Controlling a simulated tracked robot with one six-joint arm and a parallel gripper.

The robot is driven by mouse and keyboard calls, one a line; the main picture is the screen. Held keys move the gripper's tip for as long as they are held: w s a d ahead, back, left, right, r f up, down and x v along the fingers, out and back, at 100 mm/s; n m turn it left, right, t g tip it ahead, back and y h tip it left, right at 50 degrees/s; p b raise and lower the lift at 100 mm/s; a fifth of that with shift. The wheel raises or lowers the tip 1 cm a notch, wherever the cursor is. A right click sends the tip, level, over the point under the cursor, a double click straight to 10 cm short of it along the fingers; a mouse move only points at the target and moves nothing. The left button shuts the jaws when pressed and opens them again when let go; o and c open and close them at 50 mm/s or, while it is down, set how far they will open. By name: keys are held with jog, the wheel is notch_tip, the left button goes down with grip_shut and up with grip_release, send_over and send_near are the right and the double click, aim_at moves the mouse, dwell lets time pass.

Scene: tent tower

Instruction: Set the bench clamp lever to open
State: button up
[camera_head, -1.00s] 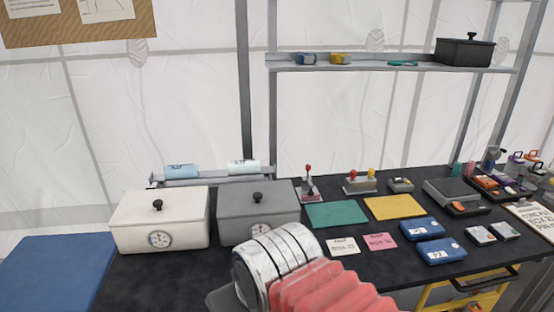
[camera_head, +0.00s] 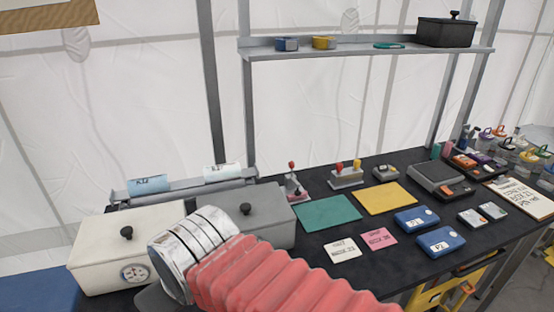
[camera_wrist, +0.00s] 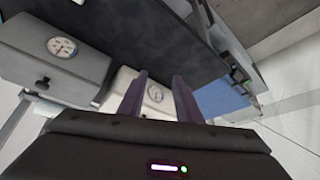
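A small grey bench fixture (camera_head: 297,193) with one upright red-knobbed lever stands on the black bench in the head view, just behind the grey box. It looks like the bench clamp; whether its lever is set open or shut is too small to tell. My gripper (camera_wrist: 160,76) shows in the wrist view with its two dark fingers apart and nothing between them. Beyond the fingers are the white dial box and the floor side of the bench. The clamp is not seen in the wrist view. In the head view my arm hides the gripper.
A white box (camera_head: 92,240) and a grey box (camera_head: 262,214) stand left of the clamp. A base with red and yellow knobs (camera_head: 346,178) stands to its right. Green (camera_head: 328,214) and yellow (camera_head: 385,198) mats lie in front. A shelf (camera_head: 365,51) hangs above.

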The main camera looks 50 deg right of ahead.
jog(key=shift+o, duration=0.5)
jog(key=w+d+m+t+h, duration=0.1)
jog(key=w+d+h, duration=0.1)
jog(key=w+d, duration=0.4)
jog(key=w+d+r+m+t+h, duration=0.1)
jog(key=w+d, duration=0.6)
jog(key=d, duration=0.9)
jog(key=w+d+m+t+h, duration=0.2)
jog(key=w+d, duration=0.5)
jog(key=d, duration=0.5)
jog(key=shift+w+r+t+h, duration=0.25)
jog(key=shift+r+t+h, duration=0.25)
jog(key=shift+h, duration=0.4)
jog(key=s+d+f+t, duration=0.2)
jog(key=s+d+f, duration=0.1)
jog(key=d, duration=0.4)
jog(key=s+d+f+t, duration=0.2)
jog(key=s+d+f, duration=0.1)
jog(key=d, duration=0.4)
jog(key=s+d+f+t, duration=0.2)
jog(key=s+d+f, duration=0.1)
jog(key=d+f, duration=0.2)
jog(key=shift+d+f, duration=0.25)
jog(key=shift+d, duration=0.95)
